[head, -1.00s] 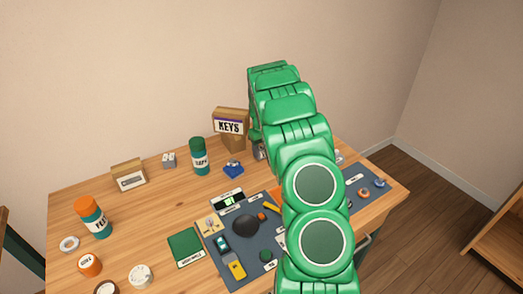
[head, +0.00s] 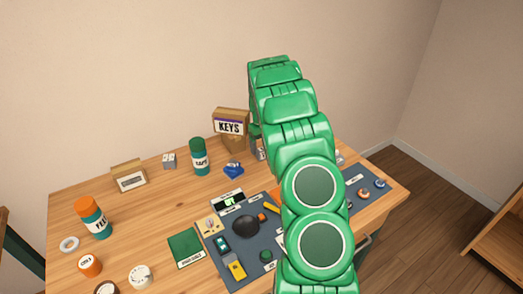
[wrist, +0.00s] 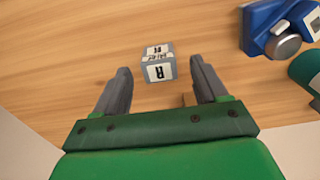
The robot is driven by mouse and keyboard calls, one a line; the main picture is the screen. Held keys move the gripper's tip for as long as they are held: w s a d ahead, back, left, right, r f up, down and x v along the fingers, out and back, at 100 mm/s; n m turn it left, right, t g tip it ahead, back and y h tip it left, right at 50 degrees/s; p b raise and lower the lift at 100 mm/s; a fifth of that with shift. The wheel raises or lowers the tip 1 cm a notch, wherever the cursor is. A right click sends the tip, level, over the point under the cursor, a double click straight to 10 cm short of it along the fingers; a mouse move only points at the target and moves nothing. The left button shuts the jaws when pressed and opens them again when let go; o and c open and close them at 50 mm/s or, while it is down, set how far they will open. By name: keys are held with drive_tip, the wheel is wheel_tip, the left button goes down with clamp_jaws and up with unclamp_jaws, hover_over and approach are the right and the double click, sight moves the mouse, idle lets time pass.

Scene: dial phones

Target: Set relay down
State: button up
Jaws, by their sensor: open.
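A small grey cube with white lettered labels (wrist: 157,72), which looks like the relay, rests on the wood table in the wrist view. Its lettering is too small to read surely. My gripper (wrist: 160,67) is open, with one finger on each side of the cube and a visible gap at both sides. In the head view my green arm hides most of the gripper and this spot. A grey bit shows at the arm's left edge, and I cannot tell whether it is cube or finger.
A blue device (head: 233,170) and a teal tape cylinder (head: 199,157) stand left of the gripper. The KEYS box (head: 229,127) is behind. A dark mat (head: 216,256) with several parts lies in front. Bare table (head: 140,215) lies to the left.

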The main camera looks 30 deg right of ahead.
sight(262, 149)
wheel_tip(262, 149, up, 9)
drive_tip(key=shift+r, duration=0.2)
